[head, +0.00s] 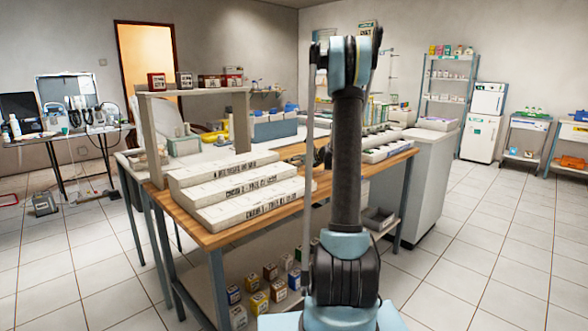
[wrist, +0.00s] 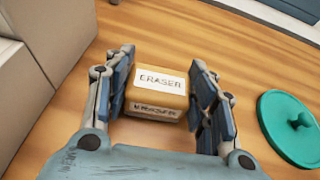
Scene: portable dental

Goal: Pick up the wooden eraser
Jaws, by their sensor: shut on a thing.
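The wooden eraser (wrist: 158,92) is a tan block with a white label reading "ERASER" on top and the same word on its near side. It shows in the wrist view between the two fingers of my gripper (wrist: 160,100). My gripper is shut on it, with one finger along its left side and one along its right. The eraser is over the wooden tabletop (wrist: 215,38); I cannot tell whether it touches the wood. In the head view my own arm stands in front of the bench, and the eraser is hidden there.
A green round lid with a knob (wrist: 296,124) lies right of my gripper. Pale stepped blocks (head: 240,190) stand on the left of the wooden bench (head: 210,238), and a light box wall (wrist: 45,50) shows at left in the wrist view. Tiled floor (head: 490,250) is clear at right.

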